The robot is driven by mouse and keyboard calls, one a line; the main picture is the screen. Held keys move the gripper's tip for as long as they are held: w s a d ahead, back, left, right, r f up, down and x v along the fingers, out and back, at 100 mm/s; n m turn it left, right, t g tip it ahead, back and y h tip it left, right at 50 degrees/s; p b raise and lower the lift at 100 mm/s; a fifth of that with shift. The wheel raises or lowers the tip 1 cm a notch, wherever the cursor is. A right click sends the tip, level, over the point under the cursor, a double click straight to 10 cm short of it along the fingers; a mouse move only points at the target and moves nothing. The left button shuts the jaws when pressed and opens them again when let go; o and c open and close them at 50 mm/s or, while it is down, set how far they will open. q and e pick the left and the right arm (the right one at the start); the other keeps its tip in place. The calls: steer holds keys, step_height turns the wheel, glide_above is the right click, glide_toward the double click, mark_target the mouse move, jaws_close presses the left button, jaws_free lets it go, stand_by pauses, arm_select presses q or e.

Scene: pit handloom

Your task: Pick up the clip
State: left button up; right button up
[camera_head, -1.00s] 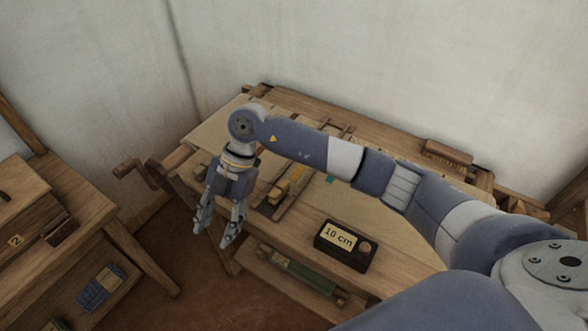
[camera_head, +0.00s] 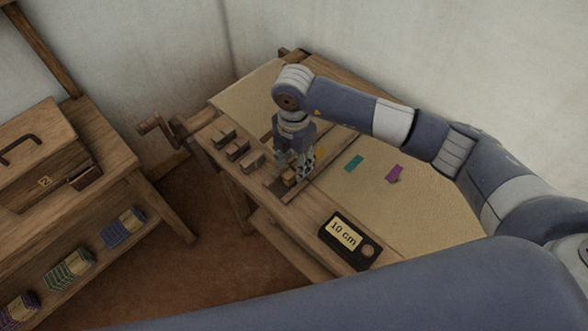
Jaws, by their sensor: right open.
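My right gripper (camera_head: 295,172) points down over the front of the loom, with its fingers apart. A small tan wooden piece (camera_head: 289,178) shows low by the fingers. I cannot tell whether they touch it. Three small wooden pieces that look like clips stand in a row to the left on the loom's front edge: the far one (camera_head: 223,138), the middle one (camera_head: 237,150) and the near one (camera_head: 252,161). I cannot tell which is the task's clip. My left gripper is not in view.
A dark box marked "10 cm" (camera_head: 346,240) lies on the loom's front board to the right. Teal (camera_head: 354,163) and purple (camera_head: 394,173) patches lie on the cloth (camera_head: 430,200). A side bench (camera_head: 110,160) with a box (camera_head: 35,150) stands left.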

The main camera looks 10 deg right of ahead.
mark_target(293, 170)
step_height(293, 170, down, 2)
steer(key=shift+f, duration=0.15)
steer(key=shift+w+f, duration=0.1)
steer(key=shift+f, duration=0.3)
steer(key=shift+c, duration=0.6)
steer(key=c, duration=0.9)
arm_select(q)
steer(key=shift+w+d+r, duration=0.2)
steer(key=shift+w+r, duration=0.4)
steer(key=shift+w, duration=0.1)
